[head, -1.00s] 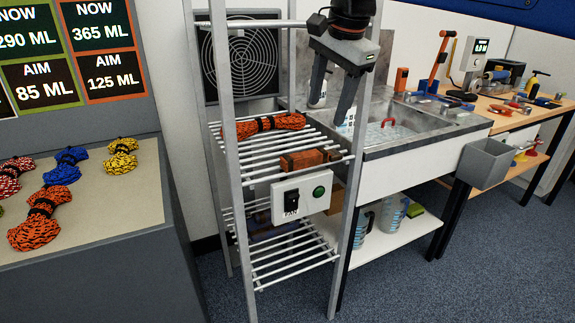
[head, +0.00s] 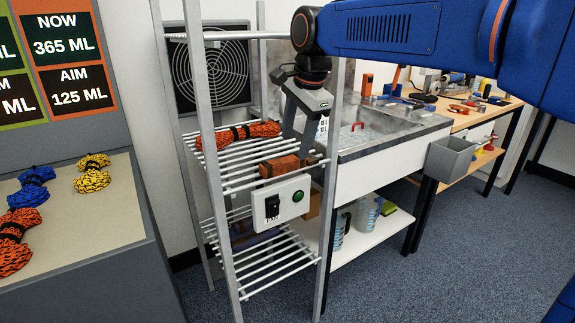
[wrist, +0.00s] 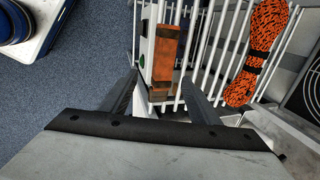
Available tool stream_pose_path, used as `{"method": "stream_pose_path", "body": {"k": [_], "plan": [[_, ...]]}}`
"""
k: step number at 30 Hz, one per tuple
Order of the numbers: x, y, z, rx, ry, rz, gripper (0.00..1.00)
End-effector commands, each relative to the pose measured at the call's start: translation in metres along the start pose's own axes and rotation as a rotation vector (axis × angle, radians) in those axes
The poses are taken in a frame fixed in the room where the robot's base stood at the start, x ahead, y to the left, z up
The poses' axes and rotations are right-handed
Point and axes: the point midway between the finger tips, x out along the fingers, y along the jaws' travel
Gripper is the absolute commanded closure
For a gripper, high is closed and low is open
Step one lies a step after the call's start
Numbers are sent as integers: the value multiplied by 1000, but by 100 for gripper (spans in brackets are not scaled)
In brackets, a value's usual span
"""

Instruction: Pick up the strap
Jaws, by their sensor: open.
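The strap (head: 279,166), a folded orange-brown bundle with a darker band, lies on the upper rack shelf near its front edge, just behind the white switch box. It also shows in the wrist view (wrist: 164,55), top centre, ahead of my fingertips. My gripper (head: 298,146) is over the right end of the strap, pointing down. In the wrist view my gripper (wrist: 158,84) is open, with its two fingers spread to either side of the strap's near end. Nothing is held. Contact with the strap cannot be told.
An orange-black rope bundle (head: 238,134) lies further back on the same shelf. The white switch box (head: 282,200) hangs at the shelf front. Metal rack posts (head: 212,160) stand close by. A sink (head: 365,138) is to the right, and a bench with rope bundles (head: 93,174) to the left.

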Motion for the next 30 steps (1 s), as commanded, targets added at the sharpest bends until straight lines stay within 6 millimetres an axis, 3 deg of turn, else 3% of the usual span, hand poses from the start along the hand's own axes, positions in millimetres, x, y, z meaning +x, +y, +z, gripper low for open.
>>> {"method": "stream_pose_path", "body": {"k": [11,21,28,29,30], "plan": [[23,-1,0,0,0,2,44],[64,-6,-2,-1,0,0,44],[66,-6,-2,-1,0,-1,44],[66,-6,-2,-1,0,-1,46],[66,-6,-2,-1,0,-1,56]]}}
